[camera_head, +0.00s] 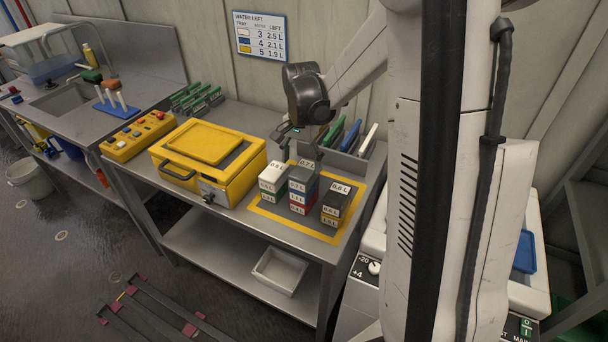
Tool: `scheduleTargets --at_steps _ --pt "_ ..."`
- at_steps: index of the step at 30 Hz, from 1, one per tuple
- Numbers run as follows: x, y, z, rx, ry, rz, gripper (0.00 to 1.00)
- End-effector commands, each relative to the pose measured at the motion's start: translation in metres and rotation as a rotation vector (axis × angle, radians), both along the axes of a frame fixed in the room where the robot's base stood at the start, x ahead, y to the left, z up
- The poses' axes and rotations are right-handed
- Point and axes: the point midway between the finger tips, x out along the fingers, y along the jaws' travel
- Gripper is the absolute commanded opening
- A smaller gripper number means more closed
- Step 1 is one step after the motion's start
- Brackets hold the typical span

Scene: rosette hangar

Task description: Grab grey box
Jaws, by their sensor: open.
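Three stacks of small labelled boxes stand on the mat. A grey box (302,174) marked 0.7 L is on top of the middle stack, above blue and red boxes. The left stack has a white box (272,179) on top with a green one under it. My gripper (301,150) is open and points down just above the middle stack, close to the grey box. Whether its fingers reach beside the grey box I cannot tell.
The stacks stand on a grey mat with a yellow border (268,211) on a metal bench. A yellow case (207,160) is close on the left. Upright coloured panels (349,137) stand behind. An empty tray (279,271) is on the lower shelf.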

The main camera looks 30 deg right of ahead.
Motion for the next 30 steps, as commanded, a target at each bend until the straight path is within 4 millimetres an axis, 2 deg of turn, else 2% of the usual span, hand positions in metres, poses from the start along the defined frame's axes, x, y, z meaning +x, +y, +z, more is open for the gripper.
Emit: scheduleTargets --at_steps 5,16,26,30 --pt "0.0 -0.002 -0.008 0.0 0.0 -0.001 0.7" --pt "-0.001 -0.008 -0.049 0.0 0.0 0.0 0.7" --pt "-0.001 -0.008 -0.055 0.0 0.0 0.0 0.7" --pt "-0.001 -0.008 -0.054 0.0 0.0 0.0 0.53"
